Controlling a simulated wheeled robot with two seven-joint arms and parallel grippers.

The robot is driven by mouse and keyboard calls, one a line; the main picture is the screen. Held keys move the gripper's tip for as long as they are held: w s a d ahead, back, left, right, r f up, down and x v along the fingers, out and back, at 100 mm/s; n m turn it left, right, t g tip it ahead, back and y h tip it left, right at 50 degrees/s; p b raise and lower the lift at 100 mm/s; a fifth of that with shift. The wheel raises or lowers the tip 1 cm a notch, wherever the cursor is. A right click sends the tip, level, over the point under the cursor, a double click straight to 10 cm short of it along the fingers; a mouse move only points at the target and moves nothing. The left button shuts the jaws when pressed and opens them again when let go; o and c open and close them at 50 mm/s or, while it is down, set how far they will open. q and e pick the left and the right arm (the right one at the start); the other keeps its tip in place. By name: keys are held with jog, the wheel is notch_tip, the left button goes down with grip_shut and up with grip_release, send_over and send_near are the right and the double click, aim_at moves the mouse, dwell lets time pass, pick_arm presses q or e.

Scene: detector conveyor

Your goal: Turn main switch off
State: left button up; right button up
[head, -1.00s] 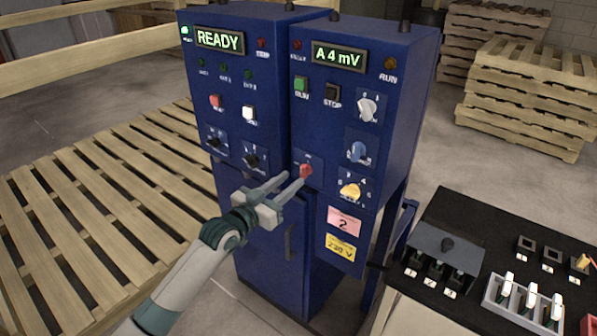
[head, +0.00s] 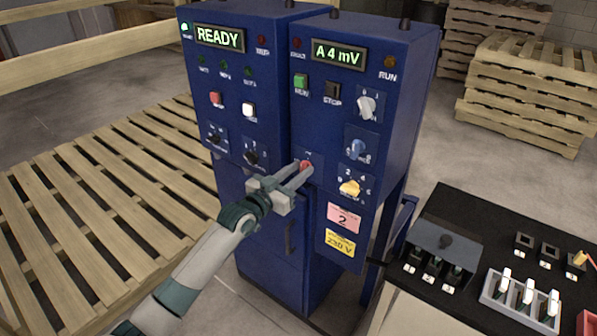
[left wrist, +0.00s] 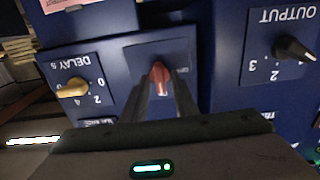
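The main switch is a red rotary knob (head: 306,165) on a blue plate, low on the front of the right blue cabinet (head: 395,150). It also shows in the left wrist view (left wrist: 159,78), upright between my fingers. My left gripper (head: 300,172) is at the knob, with one finger on each side of it. In the left wrist view the fingers (left wrist: 166,95) look apart, and I cannot tell whether they touch the knob. The switch's label is too small to read. The cabinet displays read "READY" and "A 4 mV". My right gripper is not in view.
A yellow knob (head: 350,188) and a blue knob (head: 357,148) sit right of the switch. Black knobs (head: 252,157) sit left of it. A black-topped bench (head: 465,285) with switches stands at the right. Pallets (head: 90,200) lie at the left.

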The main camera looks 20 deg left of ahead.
pick_arm(q)
jog(key=shift+n, duration=0.5)
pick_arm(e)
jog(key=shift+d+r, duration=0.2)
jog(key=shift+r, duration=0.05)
pick_arm(q)
jog(key=n+p, duration=0.1)
jog(key=n, duration=0.2)
jog(key=n+p, duration=0.1)
jog(key=n, duration=0.4)
jog(key=shift+a, duration=0.15)
jog(key=n, duration=0.2)
jog(key=n+p, duration=0.1)
jog(key=n, duration=0.1)
jog(key=shift+f+n, duration=0.2)
jog(key=shift+n, duration=0.2)
jog(key=n+p, duration=0.1)
jog(key=n, duration=0.3)
jog(key=shift+f, duration=0.1)
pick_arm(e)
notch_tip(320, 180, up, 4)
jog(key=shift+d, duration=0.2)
pick_arm(q)
jog(key=o, duration=0.7)
jog(key=shift+a, duration=0.1)
jog(key=shift+c, duration=0.2)
